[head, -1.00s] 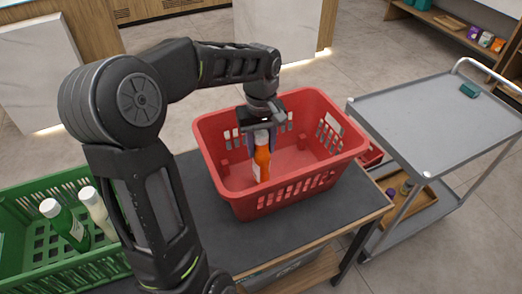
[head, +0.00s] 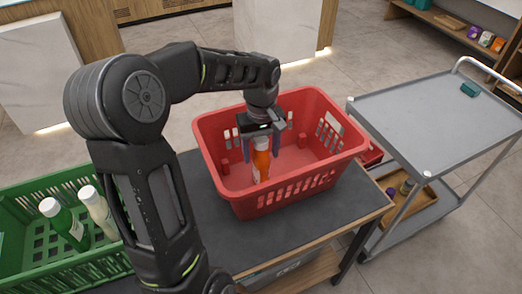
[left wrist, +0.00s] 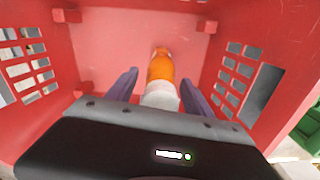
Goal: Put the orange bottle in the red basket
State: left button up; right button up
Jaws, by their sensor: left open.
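The orange bottle (head: 261,163), with a white cap, stands inside the red basket (head: 290,195) on the dark table. In the left wrist view the orange bottle (left wrist: 161,70) shows between the two fingers, with the red basket (left wrist: 110,45) around it. My left gripper (head: 262,150) is over the basket with its fingers reaching down into it. Its fingers are open, one on each side of the bottle, with gaps visible in the left wrist view (left wrist: 158,92). My right gripper does not show.
A green basket (head: 75,258) with a green bottle (head: 63,222) and a white bottle (head: 98,212) stands at the left. A grey trolley (head: 430,120) stands right of the table, holding a small green item (head: 470,89). Dark table top (head: 205,180) is clear left of the red basket.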

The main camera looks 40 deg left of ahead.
pick_arm(q)
notch_tip(320, 180, up, 12)
jog(key=shift+r, duration=0.2)
dwell(0.4)
